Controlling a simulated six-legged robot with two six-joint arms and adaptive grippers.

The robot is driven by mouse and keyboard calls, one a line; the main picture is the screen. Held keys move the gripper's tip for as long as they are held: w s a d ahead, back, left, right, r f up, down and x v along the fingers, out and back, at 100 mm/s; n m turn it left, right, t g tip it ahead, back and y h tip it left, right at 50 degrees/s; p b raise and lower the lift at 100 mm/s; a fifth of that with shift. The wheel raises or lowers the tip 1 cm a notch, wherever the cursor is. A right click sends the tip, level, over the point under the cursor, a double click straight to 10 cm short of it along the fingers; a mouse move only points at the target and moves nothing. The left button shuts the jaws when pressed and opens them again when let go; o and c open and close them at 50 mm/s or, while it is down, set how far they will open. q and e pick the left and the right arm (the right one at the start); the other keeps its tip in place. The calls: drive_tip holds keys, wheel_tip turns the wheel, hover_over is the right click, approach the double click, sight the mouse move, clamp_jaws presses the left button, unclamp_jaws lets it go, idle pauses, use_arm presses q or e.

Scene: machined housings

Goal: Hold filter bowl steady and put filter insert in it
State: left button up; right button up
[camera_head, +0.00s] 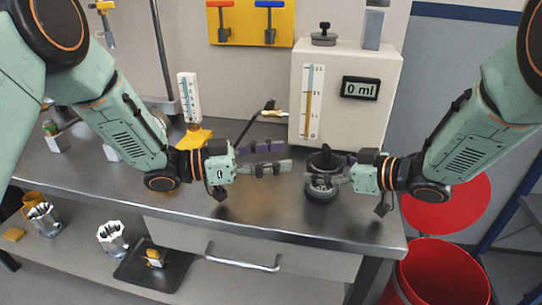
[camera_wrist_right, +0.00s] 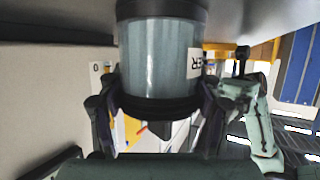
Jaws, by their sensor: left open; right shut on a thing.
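The filter bowl (camera_head: 321,194) stands near the front of the steel bench, right of centre. In the right wrist view it is a grey-blue translucent cylinder (camera_wrist_right: 157,62) with black bands and part of a printed label. My right gripper (camera_head: 324,172) is shut on it, with fingers on both sides in the wrist view. A dark piece with a narrow tip (camera_head: 325,150) shows above the bowl; I cannot tell whether it is the filter insert. My left gripper (camera_head: 288,157) is open and empty, just left of the bowl, fingers pointing at it.
A white gauge unit (camera_head: 378,62) reading 0 ml stands behind the bowl. A red bin (camera_head: 440,270) is below right. Fluted metal parts (camera_head: 112,238) and a black tray (camera_head: 133,274) lie on the lower shelf. The bench front left of the bowl is clear.

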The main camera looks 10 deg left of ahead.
use_arm(q)
drive_tip(key=shift+s+a, duration=0.15)
drive_tip(key=shift+a, duration=0.2)
use_arm(e)
drive_tip(key=o, duration=1.3)
drive_tip(key=v, duration=1.2)
drive_tip(key=shift+f, duration=0.1)
